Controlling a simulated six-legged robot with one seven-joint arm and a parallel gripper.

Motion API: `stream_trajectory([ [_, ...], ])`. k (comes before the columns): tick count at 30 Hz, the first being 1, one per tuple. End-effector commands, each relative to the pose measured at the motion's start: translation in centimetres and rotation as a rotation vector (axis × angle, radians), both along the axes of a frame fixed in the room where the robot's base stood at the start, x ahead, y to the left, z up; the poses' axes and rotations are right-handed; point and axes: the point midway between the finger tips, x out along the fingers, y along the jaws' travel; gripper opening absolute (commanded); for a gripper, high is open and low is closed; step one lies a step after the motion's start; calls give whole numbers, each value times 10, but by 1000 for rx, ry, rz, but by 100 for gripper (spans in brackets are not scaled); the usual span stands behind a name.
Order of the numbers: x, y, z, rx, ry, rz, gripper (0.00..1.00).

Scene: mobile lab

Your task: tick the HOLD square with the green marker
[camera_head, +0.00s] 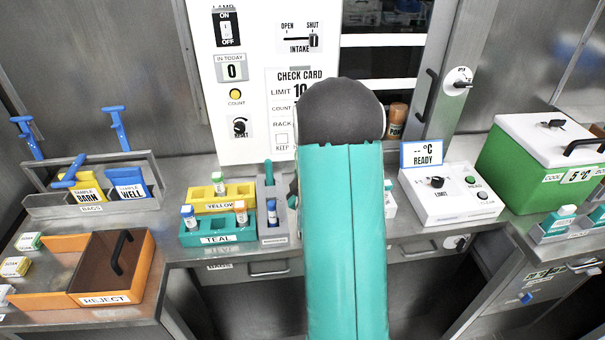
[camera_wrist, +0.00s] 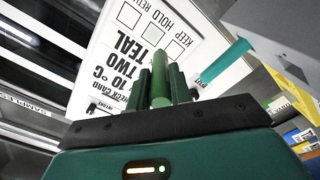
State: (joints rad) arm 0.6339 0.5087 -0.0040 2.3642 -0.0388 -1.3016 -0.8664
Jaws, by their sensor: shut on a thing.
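My gripper (camera_wrist: 160,95) is shut on the green marker (camera_wrist: 161,88), which stands upright between the fingers in the wrist view. The marker points toward the check card (camera_wrist: 97,77), which is seen turned over there. Three squares lie in a row on the card. The HOLD square (camera_wrist: 153,33) is the middle one, just beyond the marker's end and slightly greyer than the others. I cannot tell whether the marker touches the card. In the head view the check card (camera_head: 277,90) is partly hidden behind my arm, and my gripper is hidden too.
A teal rod (camera_wrist: 222,62) stands in a grey holder (camera_head: 272,229) beside the card. The yellow rack (camera_head: 203,197) and teal rack (camera_head: 190,236) hold vials to the left. A white control box (camera_head: 453,205) and green cooler (camera_head: 510,170) stand right.

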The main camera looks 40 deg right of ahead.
Motion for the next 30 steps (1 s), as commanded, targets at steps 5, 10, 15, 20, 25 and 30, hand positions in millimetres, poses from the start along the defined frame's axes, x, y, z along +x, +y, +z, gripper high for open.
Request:
stream_trajectory([
  [5,17,-11,0,-1,0,1,0],
  [10,31,-21,0,-1,-2,1,0],
  [15,40,-27,0,-1,-1,0,0],
  [20,42,-29,0,0,0,0,0],
  [25,42,-29,0,0,-1,-1,0],
  [30,42,-29,0,-1,-1,0,0],
])
